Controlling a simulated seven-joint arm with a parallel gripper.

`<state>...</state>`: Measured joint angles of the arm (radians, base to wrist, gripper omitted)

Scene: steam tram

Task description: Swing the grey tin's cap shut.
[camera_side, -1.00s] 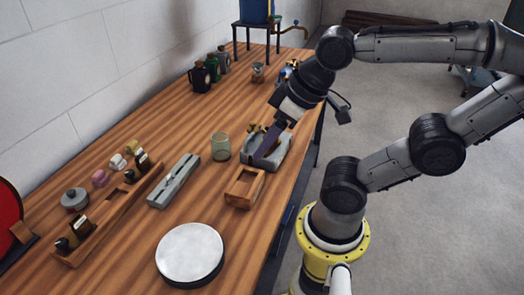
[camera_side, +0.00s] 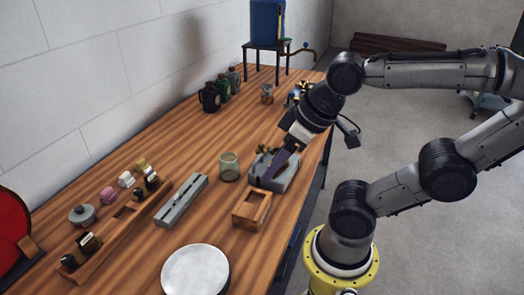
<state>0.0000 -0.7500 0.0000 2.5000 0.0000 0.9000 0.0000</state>
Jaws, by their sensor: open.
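The grey tin (camera_side: 286,180) sits near the right edge of the wooden table, with small brownish pieces showing at its back. A dark purple slab (camera_side: 284,163) stands tilted at the tin and slopes up to my gripper; it looks like the raised cap, but I cannot be sure of its hinge. My gripper (camera_side: 299,143) points down and left at the slab's upper end. It is open, though its fingers are small and partly hidden. I cannot tell whether it touches the slab.
A wooden box (camera_side: 265,219) stands just in front of the tin and a green glass (camera_side: 229,168) to its left. A long grey block (camera_side: 182,201), a wooden rack (camera_side: 116,230) and a white round disc (camera_side: 196,270) lie farther left and in front. Bare table lies behind the glass.

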